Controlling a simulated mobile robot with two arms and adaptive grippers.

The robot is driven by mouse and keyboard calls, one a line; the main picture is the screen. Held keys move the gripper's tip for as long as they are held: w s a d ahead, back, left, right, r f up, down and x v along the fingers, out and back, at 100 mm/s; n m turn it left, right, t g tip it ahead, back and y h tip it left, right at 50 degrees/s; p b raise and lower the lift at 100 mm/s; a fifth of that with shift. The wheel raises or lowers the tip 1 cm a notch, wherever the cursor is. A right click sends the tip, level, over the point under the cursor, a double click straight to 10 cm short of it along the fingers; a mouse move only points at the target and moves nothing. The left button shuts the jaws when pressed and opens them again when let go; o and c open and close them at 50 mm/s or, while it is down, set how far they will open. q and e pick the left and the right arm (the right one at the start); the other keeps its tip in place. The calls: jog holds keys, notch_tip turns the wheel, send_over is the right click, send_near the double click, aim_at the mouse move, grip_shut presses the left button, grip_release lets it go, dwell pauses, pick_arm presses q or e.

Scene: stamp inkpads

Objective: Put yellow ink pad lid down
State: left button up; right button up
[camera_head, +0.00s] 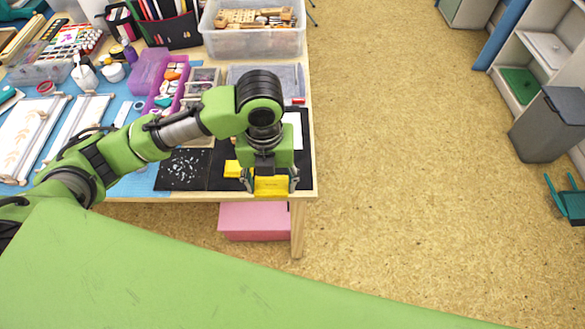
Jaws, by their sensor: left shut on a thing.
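My left gripper (270,183) is over the front right part of the table, pointing down. It is shut on the yellow ink pad lid (271,187), a flat yellow block between its two fingers. I cannot tell whether the lid touches the surface below. A second, smaller yellow piece (232,168), perhaps the ink pad itself, lies just left of the gripper on the black mat (218,178), partly hidden by the gripper. My right gripper is not in view.
A black speckled sheet (183,170) lies left of the mat. A purple tray (150,70) and a clear bin of wooden stamps (255,40) stand farther back. The table's front edge (200,198) is close to the gripper. A pink box (254,221) is below the table.

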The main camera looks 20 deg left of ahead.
pick_arm(q)
jog(key=w+f, duration=0.2)
jog(key=w, duration=0.1)
jog(key=w+f, duration=0.3)
jog(key=w, duration=0.1)
jog(key=w+f+p, duration=0.1)
jog(key=w+f, duration=0.2)
jog(key=shift+w+a, duration=0.3)
jog(key=shift+w, duration=0.1)
jog(key=shift+w+f, duration=0.35)
jog(key=shift+f, duration=0.1)
notch_tip(320, 180, down, 2)
jog(key=shift+f, duration=0.6)
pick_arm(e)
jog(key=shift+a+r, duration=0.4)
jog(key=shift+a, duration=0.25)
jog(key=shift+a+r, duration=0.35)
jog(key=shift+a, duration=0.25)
pick_arm(q)
jog(key=o, duration=0.8)
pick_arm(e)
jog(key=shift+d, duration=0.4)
